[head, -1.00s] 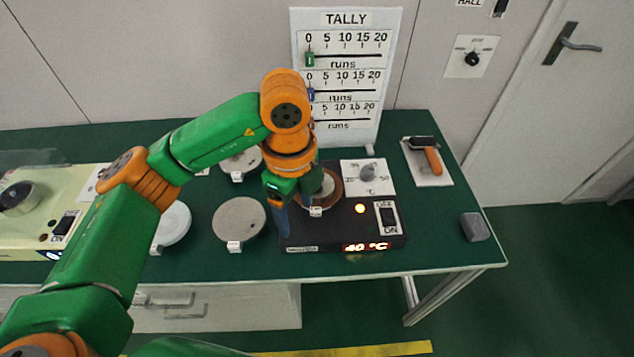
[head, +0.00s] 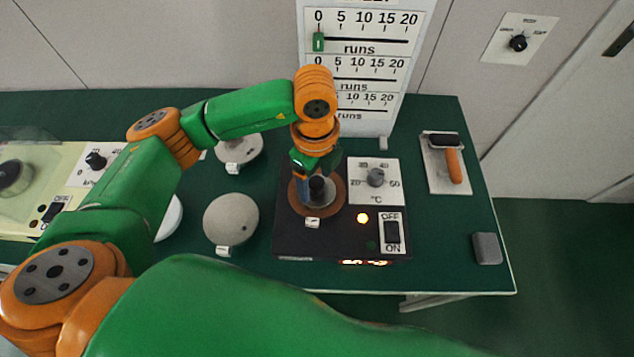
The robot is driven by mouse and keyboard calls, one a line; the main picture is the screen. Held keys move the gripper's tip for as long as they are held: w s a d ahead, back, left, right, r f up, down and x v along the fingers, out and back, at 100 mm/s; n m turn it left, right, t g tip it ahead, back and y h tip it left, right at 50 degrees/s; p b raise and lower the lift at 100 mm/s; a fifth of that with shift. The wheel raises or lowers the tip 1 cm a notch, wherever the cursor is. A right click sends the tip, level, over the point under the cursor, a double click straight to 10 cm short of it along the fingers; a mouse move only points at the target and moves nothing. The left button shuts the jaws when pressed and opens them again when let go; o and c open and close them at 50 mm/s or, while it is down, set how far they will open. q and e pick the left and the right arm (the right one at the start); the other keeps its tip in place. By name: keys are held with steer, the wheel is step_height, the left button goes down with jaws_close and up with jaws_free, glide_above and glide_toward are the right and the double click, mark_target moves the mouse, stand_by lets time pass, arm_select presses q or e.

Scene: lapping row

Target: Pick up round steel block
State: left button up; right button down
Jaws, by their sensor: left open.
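A grey round piece with a dark knob, which looks like the round steel block (head: 310,207), sits on a brown disc (head: 333,205) on the black hot plate (head: 290,240). My left gripper (head: 317,188) is open and points down over this piece, with its fingers at either side of the dark knob. I cannot tell whether the fingers touch it. The gripper and wrist hide the back of the piece. My right gripper is not in view.
Pale round discs, one at the front (head: 231,219) and one behind (head: 240,152), lie left of the hot plate. A dial card (head: 389,192), an orange-handled tool (head: 453,165) and a grey block (head: 487,248) lie to the right. A tally board (head: 400,75) stands behind.

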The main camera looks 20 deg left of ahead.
arm_select(q)
steer(key=shift+f, duration=0.6)
steer(key=shift+w+f, duration=0.3)
steer(key=c, duration=1.2)
jaws_close()
steer(key=shift+r, duration=0.1)
